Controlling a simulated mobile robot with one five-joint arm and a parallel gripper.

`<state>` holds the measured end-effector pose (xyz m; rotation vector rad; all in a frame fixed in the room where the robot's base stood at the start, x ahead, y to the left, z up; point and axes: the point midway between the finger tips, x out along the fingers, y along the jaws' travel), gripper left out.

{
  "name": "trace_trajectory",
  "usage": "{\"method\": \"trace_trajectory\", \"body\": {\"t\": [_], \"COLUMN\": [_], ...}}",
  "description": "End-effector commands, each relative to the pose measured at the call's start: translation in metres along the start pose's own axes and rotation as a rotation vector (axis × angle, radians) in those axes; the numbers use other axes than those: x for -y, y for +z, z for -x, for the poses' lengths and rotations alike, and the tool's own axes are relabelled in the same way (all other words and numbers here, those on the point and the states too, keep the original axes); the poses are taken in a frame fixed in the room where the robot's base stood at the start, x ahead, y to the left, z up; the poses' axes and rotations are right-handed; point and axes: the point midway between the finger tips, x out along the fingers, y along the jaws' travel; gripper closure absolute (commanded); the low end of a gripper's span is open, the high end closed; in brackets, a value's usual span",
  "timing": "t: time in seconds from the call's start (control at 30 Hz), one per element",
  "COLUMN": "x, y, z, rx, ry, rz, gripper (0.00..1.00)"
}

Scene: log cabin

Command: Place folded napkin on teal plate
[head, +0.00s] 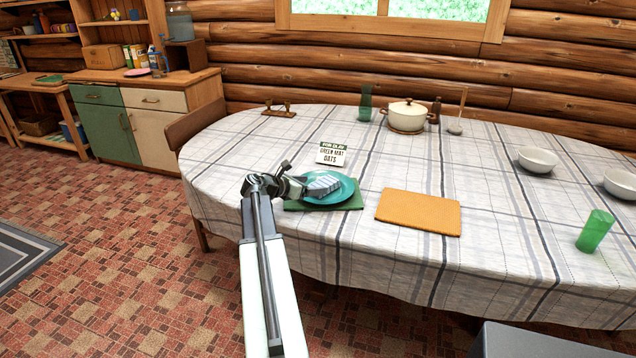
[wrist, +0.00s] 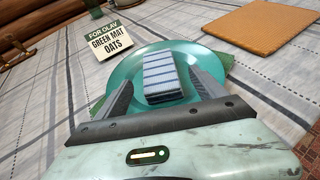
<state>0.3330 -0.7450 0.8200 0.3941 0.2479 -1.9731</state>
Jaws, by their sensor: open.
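The teal plate (head: 343,192) sits on a green mat (head: 296,206) near the table's front edge. The folded napkin (head: 323,183), white with blue stripes, lies on the plate. In the wrist view the napkin (wrist: 162,75) is over the middle of the plate (wrist: 205,62), between the two fingers. My gripper (head: 300,187) is open at the plate's left side. In the wrist view my gripper (wrist: 161,77) has a finger on each side of the napkin, with gaps showing. The napkin's near end is close to the gripper's dark front edge.
A card (head: 331,154) reading "FOR OLAV, GREEN MAT, OATS" stands behind the plate. An orange mat (head: 419,212) lies bare to the right.

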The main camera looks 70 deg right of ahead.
Motion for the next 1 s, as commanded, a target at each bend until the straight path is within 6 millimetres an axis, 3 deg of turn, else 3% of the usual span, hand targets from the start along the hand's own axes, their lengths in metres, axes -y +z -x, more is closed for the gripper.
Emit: {"method": "trace_trajectory", "body": {"t": [0.03,0.1,0.3,0.77,0.87,0.97,1.0], "x": [0.001,0.001,0.001,-0.002,-0.017,-0.042,-0.050], "y": [0.005,0.005,0.003,-0.003,-0.031,-0.091,-0.120], "z": [0.018,0.035,0.067,0.078,0.110,0.181,0.217], "rx": [0.001,0.001,0.000,-0.007,-0.072,-0.228,-0.310], "ry": [0.004,0.003,0.002,0.005,0.039,0.079,0.084], "rz": [0.001,0.002,0.000,-0.011,-0.109,-0.310,-0.401], "gripper": [0.19,0.19,0.19,0.19,0.19,0.19,0.19]}}
